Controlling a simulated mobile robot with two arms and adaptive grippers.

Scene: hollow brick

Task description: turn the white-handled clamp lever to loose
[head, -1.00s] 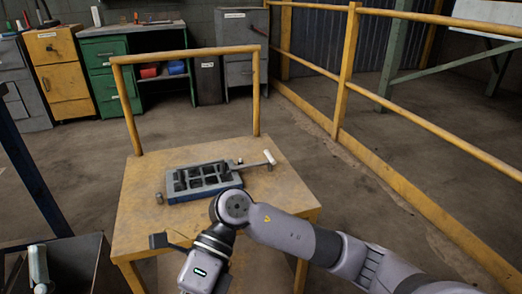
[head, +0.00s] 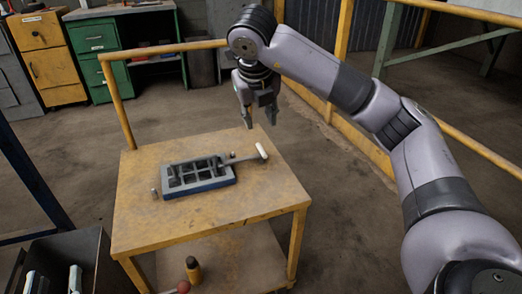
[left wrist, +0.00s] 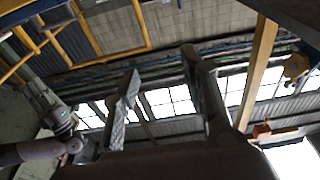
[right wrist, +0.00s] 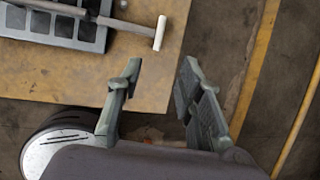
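A blue-grey brick mould with several open cells (head: 200,178) lies on a yellow table (head: 170,222). The clamp lever, a grey bar with a white handle (head: 262,151), extends from its right side toward the table's right edge. The lever also shows in the right wrist view, with its white handle (right wrist: 160,34) at the top. My right gripper (head: 260,120) points down above the table's far right corner, open and empty, apart from the lever. In the right wrist view its fingers (right wrist: 162,65) are spread below the handle. My left gripper (left wrist: 155,65) is open and empty, pointed toward the roof and windows.
A yellow rail frame (head: 170,50) rises at the table's back edge. A yellow guard railing runs behind my right arm. A dark bin (head: 60,262) stands at the front left. Cabinets line the back wall.

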